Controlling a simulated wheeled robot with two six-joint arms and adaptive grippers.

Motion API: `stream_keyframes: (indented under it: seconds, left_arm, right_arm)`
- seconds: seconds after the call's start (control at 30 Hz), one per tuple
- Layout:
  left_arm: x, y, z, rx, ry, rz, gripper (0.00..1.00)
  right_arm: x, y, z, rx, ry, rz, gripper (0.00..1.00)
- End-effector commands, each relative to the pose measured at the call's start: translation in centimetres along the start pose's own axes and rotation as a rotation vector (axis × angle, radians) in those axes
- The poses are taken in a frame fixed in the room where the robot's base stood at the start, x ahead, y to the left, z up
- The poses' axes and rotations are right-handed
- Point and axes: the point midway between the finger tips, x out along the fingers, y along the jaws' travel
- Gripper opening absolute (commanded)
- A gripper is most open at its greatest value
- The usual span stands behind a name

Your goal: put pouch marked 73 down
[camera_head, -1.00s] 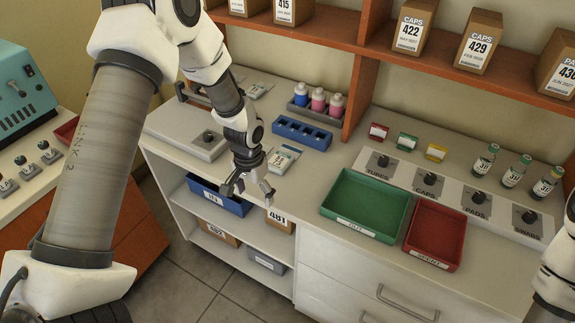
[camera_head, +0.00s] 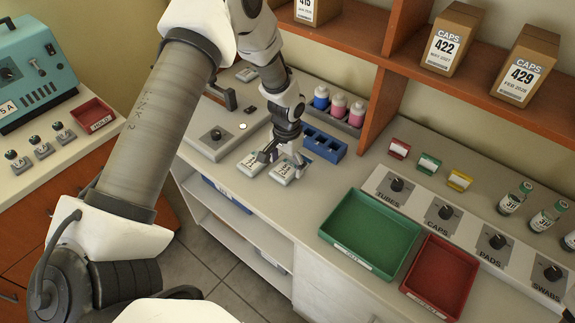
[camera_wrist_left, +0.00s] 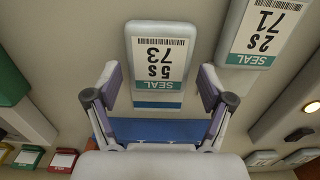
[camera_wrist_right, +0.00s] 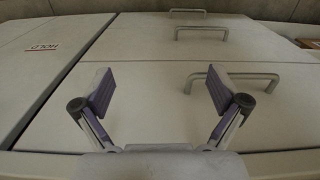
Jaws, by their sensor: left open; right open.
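The pouch marked 73 (camera_wrist_left: 160,60) lies flat on the counter, white with a teal seal strip; its number reads upside down in the left wrist view. In the head view the pouch (camera_head: 286,172) is under my left gripper, partly covered by the fingers. My left gripper (camera_wrist_left: 157,90) is open, one finger on each side of the pouch's near part, with gaps visible. It also shows in the head view (camera_head: 279,157). My right gripper (camera_wrist_right: 159,90) is open and empty, facing drawer fronts with handles; it is not in the head view.
A pouch marked 71 (camera_wrist_left: 263,35) lies close beside; it also shows in the head view (camera_head: 251,163). A blue rack (camera_head: 325,145) is just behind. A green tray (camera_head: 371,233) and a red tray (camera_head: 441,277) stand to the right. A bottle holder (camera_head: 340,113) is farther back.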

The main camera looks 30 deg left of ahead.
Motion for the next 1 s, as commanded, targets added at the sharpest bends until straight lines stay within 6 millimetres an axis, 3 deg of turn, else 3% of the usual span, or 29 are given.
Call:
stream_keyframes:
  seconds: [0.23,0.27,0.3,0.4,0.47,0.5,0.77,1.0]
  left_arm:
    - [0.8,0.0,0.0,0.0,0.001,0.0,0.81]
    - [0.8,0.0,0.0,0.0,0.001,0.0,0.78]
    - [0.8,0.0,0.0,0.0,0.001,0.0,0.64]
    - [0.8,0.0,0.0,0.0,0.001,0.0,0.34]
    - [0.8,0.0,0.0,0.0,0.001,0.0,0.34]
    - [0.8,0.0,0.0,0.0,0.001,0.0,0.28]
    - [0.7,0.0,0.0,0.0,0.001,0.0,0.28]
    - [-1.1,0.0,-0.1,0.001,0.004,0.0,0.28]
  right_arm:
    - [-0.1,0.0,0.0,0.0,0.0,0.0,0.97]
    - [-0.1,0.0,0.0,0.0,0.0,0.0,0.97]
    - [-0.1,0.0,0.0,0.0,-0.001,0.0,0.97]
    - [-0.1,0.0,0.0,0.0,-0.001,0.0,0.97]
    - [-0.1,0.0,0.0,0.0,-0.001,0.0,0.97]
    - [-0.1,0.0,0.0,0.0,-0.001,0.0,0.97]
    - [0.0,0.0,0.0,0.0,-0.001,0.0,0.97]
    - [0.9,0.0,0.0,0.0,0.0,0.0,0.97]
